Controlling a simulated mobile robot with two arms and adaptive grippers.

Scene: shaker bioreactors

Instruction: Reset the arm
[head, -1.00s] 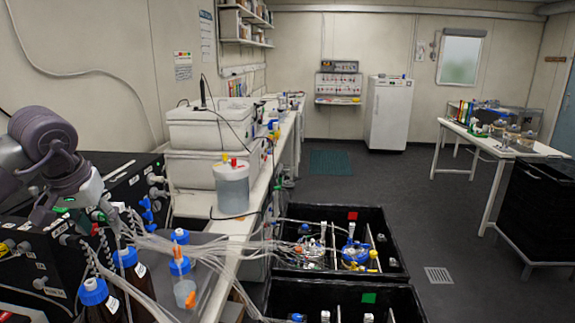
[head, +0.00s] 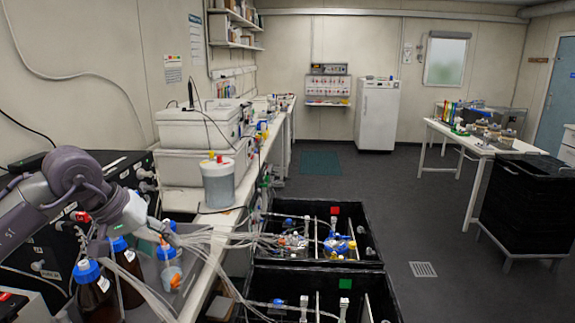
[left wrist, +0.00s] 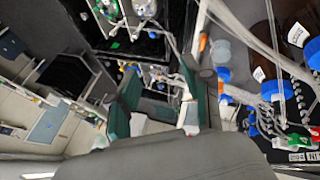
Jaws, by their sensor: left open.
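My left arm comes in from the left in the head view, its purple-grey joint raised and its pale wrist pointing to the right. Its gripper (head: 165,232) is above the bottles and tubing at the left bench, small and partly lost among the tubes. In the left wrist view the two green-padded fingers of the left gripper (left wrist: 160,88) stand apart, with nothing held between them. My right arm and gripper are not in view.
Brown bottles with blue caps (head: 95,290) and bundled clear tubing (head: 210,238) are close below the left gripper. Two black shaker boxes stand to the right, one with a red marker (head: 334,210), one with a green marker (head: 345,284). Open floor (head: 420,225) lies beyond.

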